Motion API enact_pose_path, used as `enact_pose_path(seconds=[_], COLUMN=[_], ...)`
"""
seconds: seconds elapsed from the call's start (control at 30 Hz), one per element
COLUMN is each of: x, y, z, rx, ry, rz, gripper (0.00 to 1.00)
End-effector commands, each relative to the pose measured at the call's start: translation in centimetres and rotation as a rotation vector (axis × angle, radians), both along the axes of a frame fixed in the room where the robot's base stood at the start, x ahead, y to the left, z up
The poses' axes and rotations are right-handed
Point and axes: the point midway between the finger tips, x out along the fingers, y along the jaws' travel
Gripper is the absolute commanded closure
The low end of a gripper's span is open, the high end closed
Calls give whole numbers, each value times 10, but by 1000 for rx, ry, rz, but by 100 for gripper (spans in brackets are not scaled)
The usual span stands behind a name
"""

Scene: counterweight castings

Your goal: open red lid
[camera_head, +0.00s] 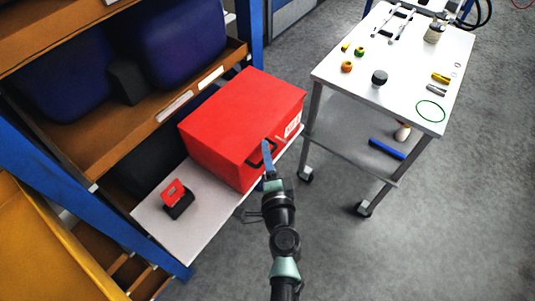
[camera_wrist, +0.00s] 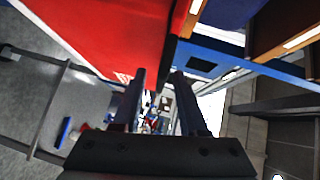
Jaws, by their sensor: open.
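The red box (camera_head: 225,140) with its red lid (camera_head: 245,98) sits on a pale shelf in the head view; the lid looks shut. A dark handle (camera_head: 254,162) is on its front face, near a white label. My gripper (camera_head: 267,158) is in front of that face, beside the handle, and hides part of it. I cannot tell whether they touch. In the wrist view my gripper (camera_wrist: 163,95) has its two dark fingers apart with nothing seen held between them. The red box (camera_wrist: 110,30) fills the upper left there.
A small red and black item (camera_head: 177,197) stands on the pale shelf (camera_head: 205,215) left of my arm. A white cart (camera_head: 400,70) with small parts stands at the right, a blue object (camera_head: 387,149) on its lower shelf. Blue rack posts flank the box. Grey floor at lower right is clear.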

Motion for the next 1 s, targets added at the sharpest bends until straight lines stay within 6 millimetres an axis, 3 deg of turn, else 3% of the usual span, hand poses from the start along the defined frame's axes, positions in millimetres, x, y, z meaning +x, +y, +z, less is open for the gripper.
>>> enact_pose_path(seconds=[0.23,0.47,1.0], x=[0,0,0], y=[0,0,0], z=[0,0,0], rx=[0,0,0], ry=[0,0,0], rz=[0,0,0], gripper=[60,100,100])
